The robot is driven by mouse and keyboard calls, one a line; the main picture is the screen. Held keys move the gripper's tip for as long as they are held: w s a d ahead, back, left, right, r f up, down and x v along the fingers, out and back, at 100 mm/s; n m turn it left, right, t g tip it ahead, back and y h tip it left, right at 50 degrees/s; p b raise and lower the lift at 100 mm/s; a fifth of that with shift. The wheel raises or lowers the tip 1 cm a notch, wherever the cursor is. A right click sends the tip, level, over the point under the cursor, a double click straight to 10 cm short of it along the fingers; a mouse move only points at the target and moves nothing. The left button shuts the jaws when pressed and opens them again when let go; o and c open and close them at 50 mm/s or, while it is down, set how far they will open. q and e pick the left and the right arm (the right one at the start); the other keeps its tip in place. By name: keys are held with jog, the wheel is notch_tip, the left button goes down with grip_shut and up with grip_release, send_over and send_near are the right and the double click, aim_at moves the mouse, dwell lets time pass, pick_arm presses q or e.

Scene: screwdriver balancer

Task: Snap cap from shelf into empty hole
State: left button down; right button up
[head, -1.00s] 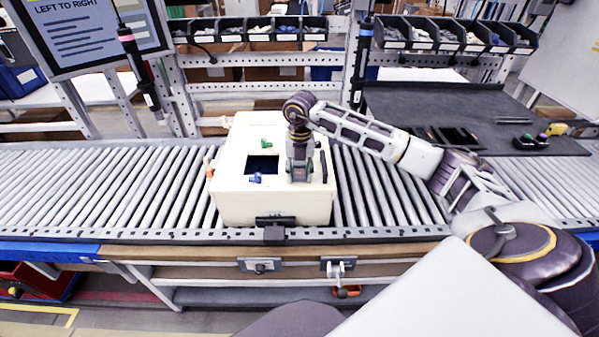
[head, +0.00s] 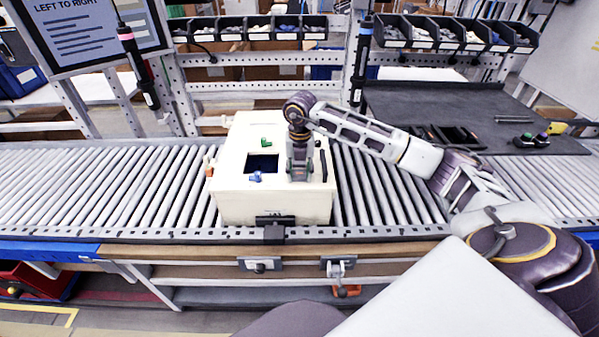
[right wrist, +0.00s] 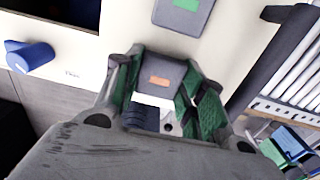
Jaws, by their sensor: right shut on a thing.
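A cream box (head: 232,200) stands on the roller conveyor. Its top has a dark square opening (head: 262,164), a blue knob (head: 256,177) and a green knob (head: 266,142). My right gripper (head: 300,175) points down at the right part of the box top. In the right wrist view, my right gripper (right wrist: 163,100) has its green-padded fingers shut on a grey cap (right wrist: 160,77) with an orange mark. The cap is low over the box top; whether it sits in a hole is hidden. A grey square piece with a green mark (right wrist: 185,14) lies beyond it. My left gripper is not in view.
A dark bar (head: 323,165) runs along the box top's right side, close to my gripper. A black clamp (head: 275,221) is at the box's front. Conveyor rollers (head: 120,185) are clear to the left. A dark side table (head: 440,105) holds small parts at the right.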

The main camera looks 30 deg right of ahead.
jog(key=shift+o, duration=0.2)
jog(key=shift+s+a+f+b, duration=0.15)
jog(key=shift+s+f+b, duration=0.05)
jog(key=shift+f, duration=0.3)
jog(key=shift+s+a+f+b, duration=0.1)
jog(key=shift+s+f+b, duration=0.1)
jog(key=shift+f, duration=0.3)
dwell(3.6)
dwell(0.6)
jog(key=o, duration=0.9)
jog(key=shift+w, duration=0.1)
jog(key=shift+c, duration=0.2)
jog(key=shift+o, duration=0.7)
jog(key=shift+w+d+f+g, duration=0.1)
jog(key=shift+w+f+g, duration=0.1)
jog(key=shift+f+g, duration=0.1)
jog(key=shift+r, duration=0.15)
jog(key=shift+r, duration=0.1)
jog(key=shift+w+d+r, duration=0.1)
jog(key=shift+r, duration=0.45)
notch_tip(320, 180, up, 11)
jog(key=shift+w+r, duration=0.1)
jog(key=shift+w, duration=0.05)
